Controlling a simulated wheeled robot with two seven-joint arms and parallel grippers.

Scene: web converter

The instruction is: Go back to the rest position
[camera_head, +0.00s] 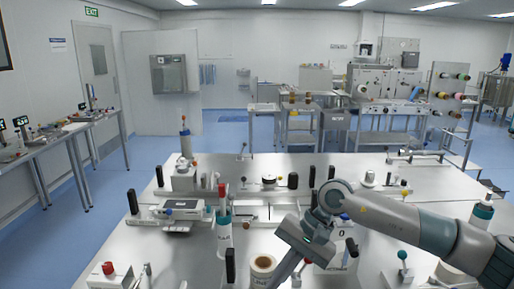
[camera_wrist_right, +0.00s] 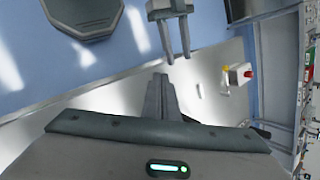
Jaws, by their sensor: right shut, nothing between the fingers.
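My right arm comes in from the right in the head view, bent over the steel table (camera_head: 150,240). Its gripper (camera_head: 280,280) points down and to the left, beside a paper-like roll (camera_head: 262,268), and its tips run toward the lower edge of the picture. In the right wrist view the right gripper's fingers (camera_wrist_right: 161,97) are together with nothing between them. My left gripper (camera_wrist_right: 178,58) shows at the top of that view, with its two fingers apart and empty. The left arm is not in the head view.
A box with a red button (camera_head: 108,268) stands at the front left; a red-topped bottle (camera_head: 224,215) stands near the middle. A white device (camera_head: 180,212) lies behind them. A bottle (camera_head: 482,212) is at the right edge. Blue floor (camera_head: 60,235) is open at left.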

